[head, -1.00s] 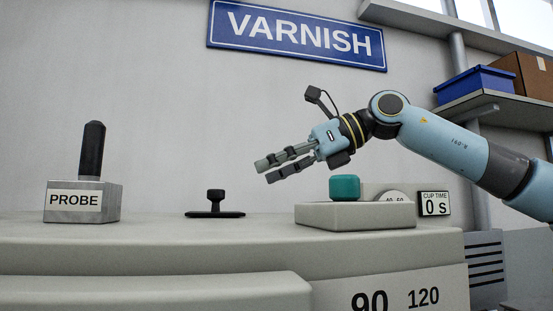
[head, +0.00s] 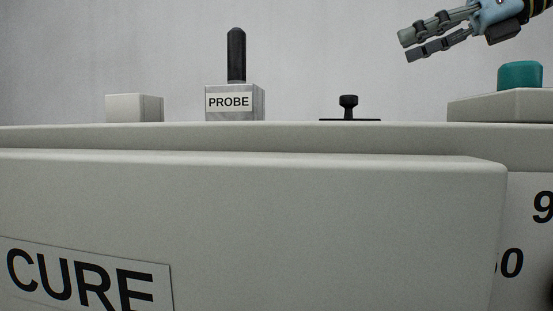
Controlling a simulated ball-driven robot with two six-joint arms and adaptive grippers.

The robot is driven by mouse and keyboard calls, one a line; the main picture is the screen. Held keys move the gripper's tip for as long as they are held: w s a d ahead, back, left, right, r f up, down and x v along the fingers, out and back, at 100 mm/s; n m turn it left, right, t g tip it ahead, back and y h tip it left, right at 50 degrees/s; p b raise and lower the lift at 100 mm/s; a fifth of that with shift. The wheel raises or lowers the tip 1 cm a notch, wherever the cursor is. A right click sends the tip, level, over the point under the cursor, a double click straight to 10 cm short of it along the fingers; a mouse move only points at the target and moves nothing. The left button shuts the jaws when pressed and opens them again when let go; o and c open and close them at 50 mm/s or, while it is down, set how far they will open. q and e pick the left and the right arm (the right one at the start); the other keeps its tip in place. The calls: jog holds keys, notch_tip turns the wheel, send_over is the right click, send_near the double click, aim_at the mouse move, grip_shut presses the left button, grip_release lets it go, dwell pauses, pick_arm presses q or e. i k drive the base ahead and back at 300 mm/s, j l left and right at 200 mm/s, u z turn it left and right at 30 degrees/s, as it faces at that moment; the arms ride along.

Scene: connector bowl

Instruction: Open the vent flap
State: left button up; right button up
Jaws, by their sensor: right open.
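A black knob on a thin flat black plate (head: 349,108), which looks like the vent flap, lies on top of the pale grey cabinet (head: 330,138). The plate looks level and closed. My right gripper (head: 405,47) is at the upper right, above and to the right of the knob. Its two fingers point left, are parted and hold nothing. It is clear of the knob. My left gripper is not in view.
A metal block marked PROBE (head: 234,103) holds an upright black handle. A plain pale block (head: 134,108) stands farther left. A teal button (head: 520,75) sits on a raised grey box (head: 505,105) at right. A large front panel marked CURE (head: 85,280) fills the foreground.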

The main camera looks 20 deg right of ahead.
aim_at(347, 110)
jog(key=k+j, duration=0.5)
jog(key=k, duration=0.2)
jog(key=k+j, duration=0.5)
jog(key=k, duration=0.15)
